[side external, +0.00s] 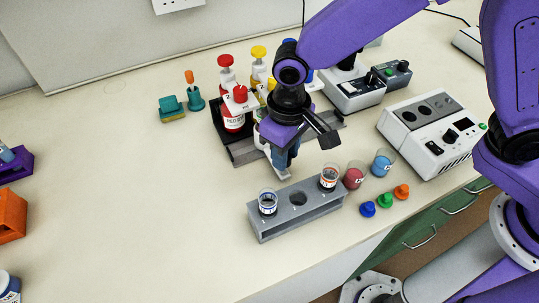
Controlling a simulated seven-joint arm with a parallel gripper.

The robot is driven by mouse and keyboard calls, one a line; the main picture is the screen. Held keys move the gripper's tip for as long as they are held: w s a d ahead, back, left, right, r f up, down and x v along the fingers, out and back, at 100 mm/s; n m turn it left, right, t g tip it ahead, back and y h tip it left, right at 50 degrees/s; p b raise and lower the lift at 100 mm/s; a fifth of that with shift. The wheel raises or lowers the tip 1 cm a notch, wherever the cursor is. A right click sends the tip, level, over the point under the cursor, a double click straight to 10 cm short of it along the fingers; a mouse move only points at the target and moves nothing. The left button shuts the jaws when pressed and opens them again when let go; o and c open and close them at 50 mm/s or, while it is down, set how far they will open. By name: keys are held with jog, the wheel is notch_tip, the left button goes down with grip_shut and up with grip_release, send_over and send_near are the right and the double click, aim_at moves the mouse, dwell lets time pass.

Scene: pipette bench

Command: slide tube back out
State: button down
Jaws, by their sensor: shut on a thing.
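My gripper (284,158) points down in front of the bottle dispensers, at the middle of the bench. Its jaws are shut on a tube, which is mostly hidden by the fingers and hand; its exact position under a dispenser spout cannot be told. A red-topped dispenser bottle (233,121) stands just left of my gripper, and a yellow-topped one (258,66) stands behind. The grey tube rack (275,225) is in front, below my gripper in the picture. It has tubes at its left (268,203) and right (329,178) ends, and its middle hole is empty.
Beakers of red (354,176) and blue (382,163) liquid stand right of the rack, beside blue, green and orange caps (385,200). A white instrument (432,130) stands further right. A teal block (172,110) is at the back left. The left bench is mostly clear.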

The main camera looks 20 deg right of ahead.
jog(key=d, duration=1.7)
jog(key=shift+d, duration=0.3)
jog(key=c, duration=0.8)
grip_release()
jog(key=shift+c, duration=0.2)
jog(key=shift+r, duration=0.5)
notch_tip(320, 180, up, 16)
jog(key=shift+r, duration=0.25)
jog(key=s+d+f+n, duration=0.3)
jog(key=s+d+f, duration=0.1)
jog(key=s, duration=0.4)
jog(key=s+d+f+n, duration=0.4)
jog(key=s+d, duration=0.3)
jog(key=s, duration=0.2)
jog(key=shift+s+f, duration=0.3)
jog(key=shift+f, duration=0.3)
